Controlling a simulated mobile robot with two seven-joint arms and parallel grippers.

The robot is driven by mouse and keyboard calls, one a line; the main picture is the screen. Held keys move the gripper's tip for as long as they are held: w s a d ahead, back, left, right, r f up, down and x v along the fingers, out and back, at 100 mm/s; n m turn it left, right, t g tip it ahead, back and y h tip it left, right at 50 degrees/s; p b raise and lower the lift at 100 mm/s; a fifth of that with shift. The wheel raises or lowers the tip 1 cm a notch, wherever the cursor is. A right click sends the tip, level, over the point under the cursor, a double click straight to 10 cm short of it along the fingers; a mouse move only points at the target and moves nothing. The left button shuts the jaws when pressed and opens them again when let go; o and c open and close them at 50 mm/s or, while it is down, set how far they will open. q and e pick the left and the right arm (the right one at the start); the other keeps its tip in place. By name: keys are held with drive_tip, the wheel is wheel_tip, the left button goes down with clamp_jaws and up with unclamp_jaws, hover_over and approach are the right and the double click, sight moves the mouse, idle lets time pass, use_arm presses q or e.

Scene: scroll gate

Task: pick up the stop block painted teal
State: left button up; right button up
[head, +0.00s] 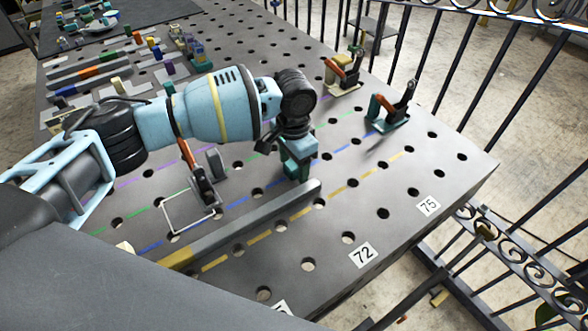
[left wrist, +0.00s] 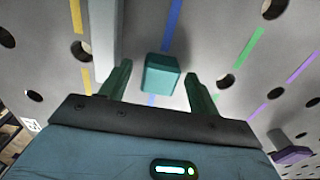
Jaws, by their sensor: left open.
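The teal stop block (left wrist: 161,74) shows in the left wrist view on the grey perforated table, over the blue line. My left gripper (left wrist: 160,85) is open, with one green finger on each side of the block and a gap on both sides. In the head view my left gripper (head: 297,170) points down at the table just behind the long grey bar. There I cannot clearly tell the block from the similarly coloured fingers. My right gripper is not in view.
A long grey bar (head: 250,222) lies close to my left gripper. A clamp with an orange handle (head: 200,182) stands left of it; two more clamps (head: 343,74) (head: 390,108) stand behind. Several blocks and rails fill the far left. Black railings border the table.

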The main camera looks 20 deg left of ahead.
use_arm(q)
drive_tip(key=shift+f, duration=0.2)
drive_tip(key=c, duration=1.2)
wheel_tip(320, 180, up, 10)
drive_tip(key=shift+r+p, duration=0.1)
drive_tip(key=shift+p, duration=0.3)
drive_tip(key=shift+c, duration=0.2)
